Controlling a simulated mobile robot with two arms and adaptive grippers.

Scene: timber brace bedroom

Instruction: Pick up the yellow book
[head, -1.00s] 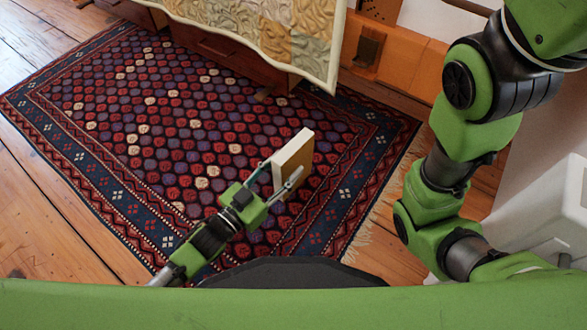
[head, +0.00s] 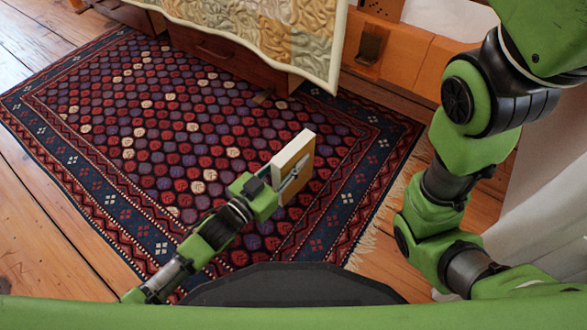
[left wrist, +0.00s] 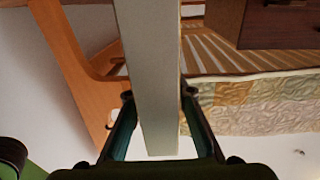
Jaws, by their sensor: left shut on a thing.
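The yellow book (head: 301,172) is upright above the rug in the head view, its pale page edge up and a tan-yellow cover facing right. My left gripper (head: 285,181) is shut on its lower near part, one finger on each side. In the left wrist view the book is a long pale grey-cream slab (left wrist: 155,60) between the two fingers of my left gripper (left wrist: 159,96). Most of its cover is hidden there. My right arm shows at the right of the head view, but its gripper is out of frame.
A patterned red and blue rug (head: 150,130) covers the wooden floor (head: 45,250). A bed with a quilt (head: 270,30) and a wooden drawer (head: 215,50) stands at the back. An orange wooden frame (head: 400,55) is behind right. A white surface (head: 550,190) lies at the right edge.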

